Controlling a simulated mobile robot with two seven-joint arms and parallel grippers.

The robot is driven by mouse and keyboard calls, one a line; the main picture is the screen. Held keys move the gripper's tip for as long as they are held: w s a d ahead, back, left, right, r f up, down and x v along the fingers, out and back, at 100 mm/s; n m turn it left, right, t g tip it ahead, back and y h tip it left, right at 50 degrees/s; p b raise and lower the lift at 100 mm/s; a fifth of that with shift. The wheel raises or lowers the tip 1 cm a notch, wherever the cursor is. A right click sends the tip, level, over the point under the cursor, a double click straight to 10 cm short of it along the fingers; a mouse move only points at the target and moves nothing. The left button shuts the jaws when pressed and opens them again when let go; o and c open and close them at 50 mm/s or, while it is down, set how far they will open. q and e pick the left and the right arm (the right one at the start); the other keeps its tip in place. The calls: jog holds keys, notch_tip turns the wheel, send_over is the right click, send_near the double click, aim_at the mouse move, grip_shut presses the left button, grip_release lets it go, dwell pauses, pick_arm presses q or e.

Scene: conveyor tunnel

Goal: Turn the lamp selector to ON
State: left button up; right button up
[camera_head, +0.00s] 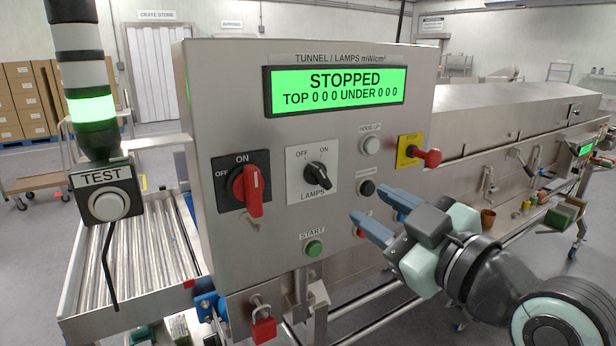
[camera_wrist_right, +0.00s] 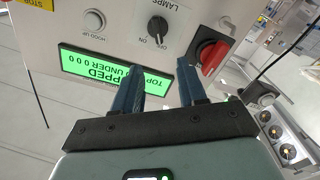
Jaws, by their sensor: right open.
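The lamp selector (camera_head: 314,174) is a black knob on a white plate marked OFF, ON and LAMPS, in the middle of the grey panel. Its bar slants from upper left to lower right, with the upper end toward OFF. In the right wrist view the selector (camera_wrist_right: 157,28) shows upside down, beyond the fingertips. My right gripper (camera_head: 367,204) is open and empty, to the right of and below the selector, apart from it. Its two blue fingers (camera_wrist_right: 160,72) show with a gap between them. My left gripper is not in view.
A red main switch (camera_head: 248,188) sits left of the selector. A green START button (camera_head: 314,249), black button (camera_head: 367,188), white HOOD UP button (camera_head: 371,145) and red STOP knob (camera_head: 433,158) are nearby. The green display (camera_head: 337,90) reads STOPPED. A red padlock (camera_head: 263,330) hangs below.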

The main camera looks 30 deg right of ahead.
aim_at(324, 176)
jog(key=w+p, duration=0.1)
jog(key=w, duration=0.3)
jog(key=w+p, duration=0.1)
jog(key=w, duration=0.3)
jog(key=w+p, duration=0.1)
jog(key=w, duration=0.4)
jog(key=shift+a+f, duration=0.1)
jog(key=shift+a, duration=0.2)
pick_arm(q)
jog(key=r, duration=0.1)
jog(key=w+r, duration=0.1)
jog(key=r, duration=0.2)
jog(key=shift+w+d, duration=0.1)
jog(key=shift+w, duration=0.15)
pick_arm(e)
grip_shut()
